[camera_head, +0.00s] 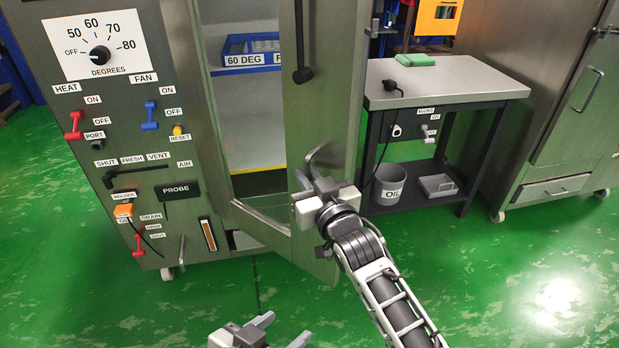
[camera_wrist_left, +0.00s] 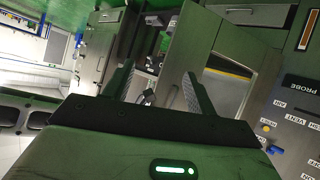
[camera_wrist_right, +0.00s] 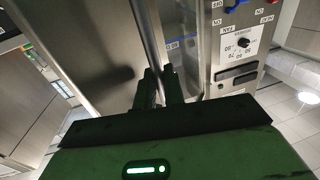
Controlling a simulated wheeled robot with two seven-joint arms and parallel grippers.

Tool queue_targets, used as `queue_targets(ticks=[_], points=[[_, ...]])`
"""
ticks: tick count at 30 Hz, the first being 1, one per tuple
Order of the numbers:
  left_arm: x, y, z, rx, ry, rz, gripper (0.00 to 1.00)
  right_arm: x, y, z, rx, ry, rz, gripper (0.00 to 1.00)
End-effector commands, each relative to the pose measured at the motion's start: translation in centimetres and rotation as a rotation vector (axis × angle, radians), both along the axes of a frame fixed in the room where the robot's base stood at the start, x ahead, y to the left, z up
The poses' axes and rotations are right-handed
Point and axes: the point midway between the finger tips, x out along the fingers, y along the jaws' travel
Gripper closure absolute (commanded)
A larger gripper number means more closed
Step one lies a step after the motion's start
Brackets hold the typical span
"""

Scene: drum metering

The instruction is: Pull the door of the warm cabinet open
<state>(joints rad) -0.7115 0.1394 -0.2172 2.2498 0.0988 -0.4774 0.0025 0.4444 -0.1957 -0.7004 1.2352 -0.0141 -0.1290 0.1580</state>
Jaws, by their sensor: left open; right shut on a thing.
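The warm cabinet (camera_head: 150,120) stands at the left in the head view. Its grey metal door (camera_head: 335,110) stands partly open, with the lit inside showing to its left. A dark bar handle (camera_head: 301,45) is on the upper part of the door. My right gripper (camera_head: 312,175) is at the lower door, below that bar. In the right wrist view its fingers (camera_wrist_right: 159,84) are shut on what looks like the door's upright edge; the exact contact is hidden. My left gripper (camera_head: 285,328) is open and empty, low in front of the cabinet. Its spread fingers also show in the left wrist view (camera_wrist_left: 157,88).
A side table (camera_head: 450,80) with a green cloth (camera_head: 415,60) on top and a bucket (camera_head: 390,185) below stands right of the door. Another steel cabinet (camera_head: 560,110) is at the far right. The green floor in front is clear.

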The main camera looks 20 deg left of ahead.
Motion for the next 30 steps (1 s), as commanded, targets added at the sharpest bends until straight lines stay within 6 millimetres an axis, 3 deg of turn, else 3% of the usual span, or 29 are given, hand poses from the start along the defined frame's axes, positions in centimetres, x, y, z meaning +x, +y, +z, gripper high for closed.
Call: queue_targets(ticks=[2, 3, 4, 17, 30], points=[[0.0, 0.0, 0.0, -0.001, 0.0, -0.001, 0.43, -0.2, 0.3, 0.2, 0.002, -0.004, 0.006, 1.0], [0.0, 0.0, 0.0, -0.001, 0.0, -0.001, 0.43, -0.2, 0.3, 0.2, 0.003, -0.003, 0.006, 0.78], [0.0, 0.0, 0.0, -0.001, 0.0, -0.001, 0.43, -0.2, 0.3, 0.2, 0.003, -0.003, 0.006, 0.75], [-0.1, 0.0, 0.0, 0.001, 0.008, -0.002, 0.43, -1.0, -0.7, 0.1, 0.002, -0.001, 0.002, 0.75], [-0.1, 0.0, 0.7, -0.002, 0.02, 0.001, 0.43, -8.7, -7.2, 0.1, 0.001, 0.0, 0.004, 0.75]])
